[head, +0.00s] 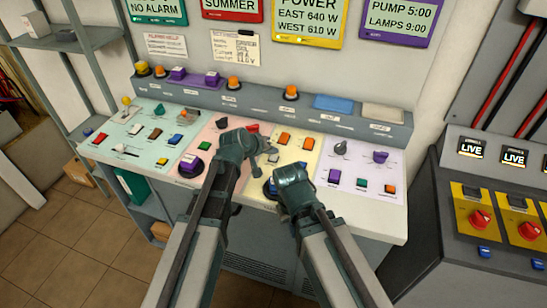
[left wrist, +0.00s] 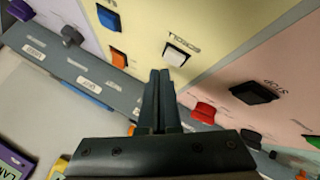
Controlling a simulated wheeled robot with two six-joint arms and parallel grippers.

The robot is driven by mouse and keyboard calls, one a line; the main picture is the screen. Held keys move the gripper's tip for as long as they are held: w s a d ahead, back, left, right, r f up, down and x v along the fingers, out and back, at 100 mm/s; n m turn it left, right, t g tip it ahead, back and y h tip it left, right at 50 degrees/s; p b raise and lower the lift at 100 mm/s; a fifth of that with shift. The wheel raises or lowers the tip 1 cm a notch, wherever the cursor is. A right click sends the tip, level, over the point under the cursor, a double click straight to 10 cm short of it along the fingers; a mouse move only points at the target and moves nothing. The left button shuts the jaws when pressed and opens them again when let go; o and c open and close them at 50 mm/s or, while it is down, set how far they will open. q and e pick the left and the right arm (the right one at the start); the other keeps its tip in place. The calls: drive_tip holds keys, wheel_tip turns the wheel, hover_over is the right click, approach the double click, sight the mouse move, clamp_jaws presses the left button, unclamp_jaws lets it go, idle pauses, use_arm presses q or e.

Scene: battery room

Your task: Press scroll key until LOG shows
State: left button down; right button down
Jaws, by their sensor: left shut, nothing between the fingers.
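The scroll key is a small white key (left wrist: 177,53) on the pale yellow panel (left wrist: 215,20) in the left wrist view, with its label beside it. My left gripper (left wrist: 160,72) is shut and empty, its fingertips just beside the key in that picture; I cannot tell whether they touch it. In the head view my left gripper (head: 269,149) is over the left edge of the yellow panel and hides most of the key's area. The yellow display (head: 308,22) above reads POWER, EAST 640 W, WEST 610 W. My right gripper (head: 292,180) is over the panel's lower part, its fingers unclear.
Orange keys (head: 284,138) sit close by on the yellow panel. A red key (left wrist: 204,109) and a black STOP key (left wrist: 254,92) are on the pink panel. A purple panel (head: 340,199) lies right. A cabinet with red knobs (head: 480,219) stands further right.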

sight(272, 159)
use_arm(q)
drive_tip(key=shift+f, duration=0.15)
idle(0.5)
drive_tip(key=shift+f+b, duration=0.25)
drive_tip(key=shift+b, duration=0.2)
drive_tip(key=shift+f+b, duration=0.45)
drive_tip(key=shift+f, duration=0.05)
idle(0.5)
drive_tip(key=shift+r, duration=0.1)
drive_tip(key=shift+r+p, duration=0.85)
drive_tip(key=shift+p, duration=0.05)
wheel_tip(272, 159, up, 5)
drive_tip(key=p, duration=0.5)
